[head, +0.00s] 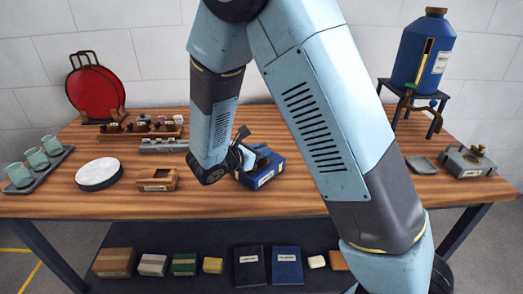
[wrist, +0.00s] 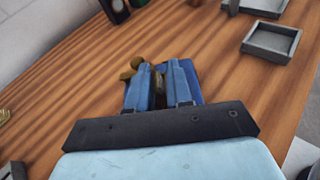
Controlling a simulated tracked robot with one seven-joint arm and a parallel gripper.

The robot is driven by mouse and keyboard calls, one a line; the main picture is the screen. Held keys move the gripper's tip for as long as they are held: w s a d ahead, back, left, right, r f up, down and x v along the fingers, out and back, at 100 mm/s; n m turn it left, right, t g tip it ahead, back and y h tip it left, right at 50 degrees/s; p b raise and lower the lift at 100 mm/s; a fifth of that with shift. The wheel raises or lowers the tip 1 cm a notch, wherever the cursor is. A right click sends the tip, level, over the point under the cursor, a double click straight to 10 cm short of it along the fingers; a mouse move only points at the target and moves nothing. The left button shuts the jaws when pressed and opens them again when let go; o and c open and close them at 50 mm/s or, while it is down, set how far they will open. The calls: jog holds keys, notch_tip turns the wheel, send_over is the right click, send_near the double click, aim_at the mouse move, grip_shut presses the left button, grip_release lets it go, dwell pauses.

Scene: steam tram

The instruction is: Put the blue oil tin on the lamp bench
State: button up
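The blue oil tin (head: 265,175) has a pale label and stands on the wooden bench top, right of the middle of the table's left half. My gripper (head: 244,157) is at the tin's top, pointing down and partly hidden by my own arm. In the wrist view my two blue fingers (wrist: 160,75) straddle a brownish part at the top of the tin (wrist: 196,75), with a brass knob (wrist: 128,72) beside the left finger. A narrow gap shows between the fingers; whether they press on the tin is unclear. No bench is marked as the lamp bench.
A wooden box (head: 157,180), a white round dish (head: 100,174) and a tray of cups (head: 40,171) are to the left. A grey tin (head: 465,162) and grey tray (head: 422,166) are right. A blue tank (head: 422,55) stands behind. Boxes fill the lower shelf (head: 130,240).

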jog(key=o, duration=0.4)
jog(key=shift+r, duration=0.1)
jog(key=v, duration=1.2)
jog(key=s+d+r+m+g+y, duration=0.2)
jog(key=d+r+m+g, duration=0.3)
jog(key=d, duration=0.4)
jog(key=s+d+r+m+g+y, duration=0.1)
jog(key=s+d+r+m+g, duration=0.25)
jog(key=d+m, duration=0.5)
jog(key=s+d+r+m+t+y, duration=0.4)
jog(key=s+d+r+m+y, duration=0.3)
jog(key=s+d+r+m, duration=0.2)
jog(key=shift+s+d+r+m+y, duration=0.25)
jog(key=shift+s+m, duration=0.8)
jog(key=shift+m, duration=0.6)
